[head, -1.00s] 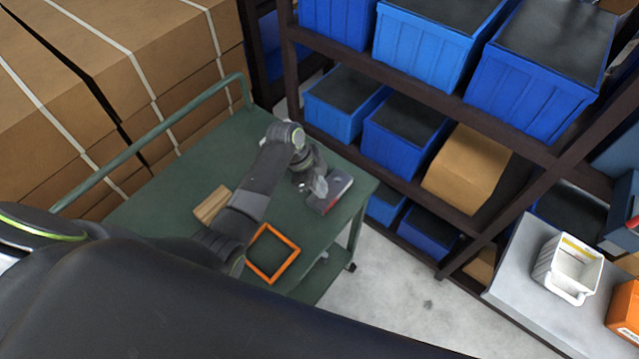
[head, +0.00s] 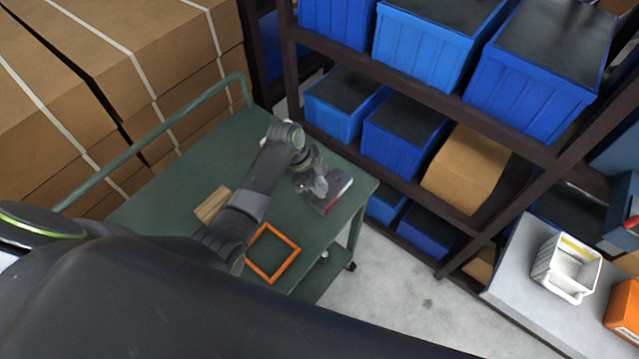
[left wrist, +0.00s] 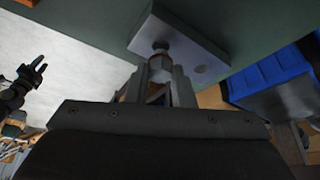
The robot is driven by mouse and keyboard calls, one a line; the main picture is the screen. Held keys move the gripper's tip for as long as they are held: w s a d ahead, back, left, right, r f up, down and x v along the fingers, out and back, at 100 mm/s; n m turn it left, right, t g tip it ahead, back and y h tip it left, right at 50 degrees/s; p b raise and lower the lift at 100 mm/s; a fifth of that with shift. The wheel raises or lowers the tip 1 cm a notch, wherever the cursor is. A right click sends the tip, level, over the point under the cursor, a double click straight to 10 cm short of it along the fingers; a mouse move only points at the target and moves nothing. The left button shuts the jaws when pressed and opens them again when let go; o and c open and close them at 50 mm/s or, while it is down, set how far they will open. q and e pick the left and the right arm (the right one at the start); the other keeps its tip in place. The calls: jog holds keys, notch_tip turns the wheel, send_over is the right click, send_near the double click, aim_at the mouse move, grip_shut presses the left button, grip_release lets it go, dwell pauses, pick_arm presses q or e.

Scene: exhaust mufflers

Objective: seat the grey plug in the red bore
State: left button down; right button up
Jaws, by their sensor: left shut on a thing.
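A grey block (head: 332,197) with a red edge stands near the right end of the green cart top. My left gripper (head: 318,189) is over the block. In the left wrist view my left gripper (left wrist: 162,75) is shut on the grey plug (left wrist: 160,64), whose end is at the dark spot. I cannot tell if the plug is inside the bore; no red ring shows there. A dark pronged shape (left wrist: 32,78), perhaps my right gripper, is small at the left.
An orange-rimmed tray (head: 272,254) and a tan wooden block (head: 212,205) are on the green cart (head: 165,195). Shelves with blue bins (head: 402,130) stand behind it. A white basket (head: 567,268) is on a grey table at the right.

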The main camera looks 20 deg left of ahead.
pick_arm(q)
jog(key=shift+f+b, duration=0.8)
jog(key=shift+f, duration=0.5)
jog(key=c, duration=1.2)
grip_release()
jog(key=shift+r, duration=0.1)
jog(key=shift+o, duration=0.2)
jog(key=b+v, duration=0.2)
jog(key=v, duration=1.5)
jog(key=shift+r, duration=0.2)
